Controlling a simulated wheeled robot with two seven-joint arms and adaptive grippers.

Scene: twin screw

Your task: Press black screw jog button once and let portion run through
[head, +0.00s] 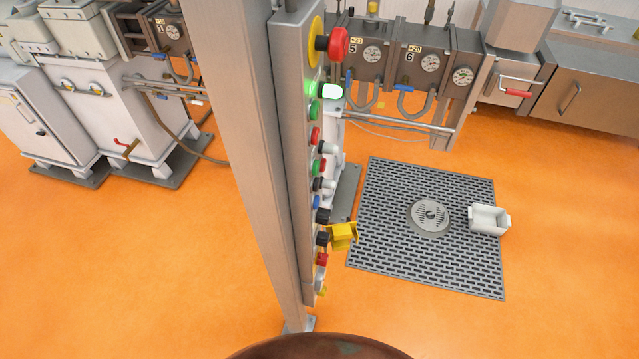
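A tall metal post carries a narrow button panel (288,120), seen steeply from the side. The labels cannot be read, so I cannot tell which is the screw jog button. Neither of my grippers is in view.
A red mushroom button (338,42) on a yellow ring tops the panel. Machinery with gauges (372,53) stands behind. A perforated floor grate (395,190) with a round drain (430,215) and a small white bin (489,219) lies right. Orange floor is clear at left.

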